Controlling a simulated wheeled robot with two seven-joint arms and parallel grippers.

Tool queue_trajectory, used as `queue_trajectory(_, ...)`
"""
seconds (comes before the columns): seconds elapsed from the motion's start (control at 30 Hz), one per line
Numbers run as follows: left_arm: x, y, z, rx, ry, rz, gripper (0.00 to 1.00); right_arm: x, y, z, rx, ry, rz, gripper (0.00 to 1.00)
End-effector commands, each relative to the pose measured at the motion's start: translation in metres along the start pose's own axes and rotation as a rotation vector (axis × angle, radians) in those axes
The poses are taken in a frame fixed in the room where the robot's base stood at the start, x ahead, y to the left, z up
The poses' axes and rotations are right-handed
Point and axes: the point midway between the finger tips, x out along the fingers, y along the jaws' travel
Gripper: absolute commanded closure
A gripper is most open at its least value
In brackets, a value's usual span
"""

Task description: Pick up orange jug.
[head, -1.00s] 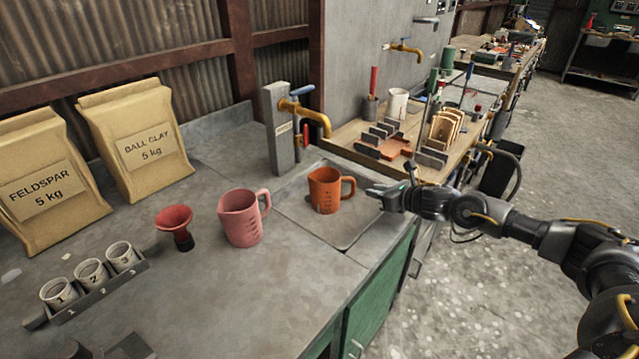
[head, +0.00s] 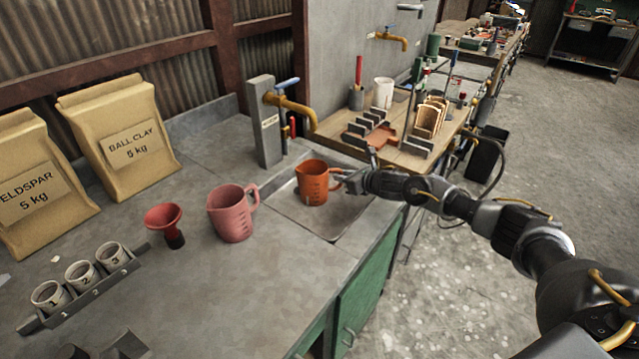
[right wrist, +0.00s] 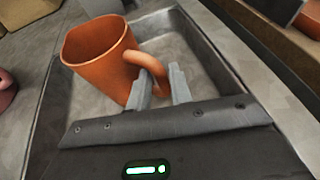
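The orange jug (head: 312,185) stands upright in the shallow grey sink tray (head: 325,226) below the tap, its handle towards the right. My right gripper (head: 347,180) is at the handle, coming in from the right. In the right wrist view, the orange jug (right wrist: 98,52) is at the upper left. The fingers of my right gripper (right wrist: 161,78) are apart, with the jug's handle between them. A gap shows between the handle and the right-hand finger. My left gripper is not in view.
A yellow tap (head: 293,104) on a grey post (head: 264,125) rises behind the orange jug. The front of the bench (head: 230,290) is mostly clear.

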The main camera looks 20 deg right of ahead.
Motion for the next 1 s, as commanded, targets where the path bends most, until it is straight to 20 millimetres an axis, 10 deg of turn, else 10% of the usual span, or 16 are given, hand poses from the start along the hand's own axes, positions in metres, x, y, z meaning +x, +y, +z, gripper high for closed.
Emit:
queue_trajectory(0.53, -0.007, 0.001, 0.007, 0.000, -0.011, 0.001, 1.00, 0.031, -0.001, 0.002, 0.000, 0.000, -0.001, 0.79)
queue_trajectory(0.7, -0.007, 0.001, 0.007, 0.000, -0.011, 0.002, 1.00, 0.031, 0.000, 0.002, 0.001, 0.000, -0.001, 1.00)
queue_trajectory(1.0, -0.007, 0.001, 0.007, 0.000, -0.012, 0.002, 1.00, 0.030, -0.001, 0.004, 0.001, -0.004, -0.001, 1.00)
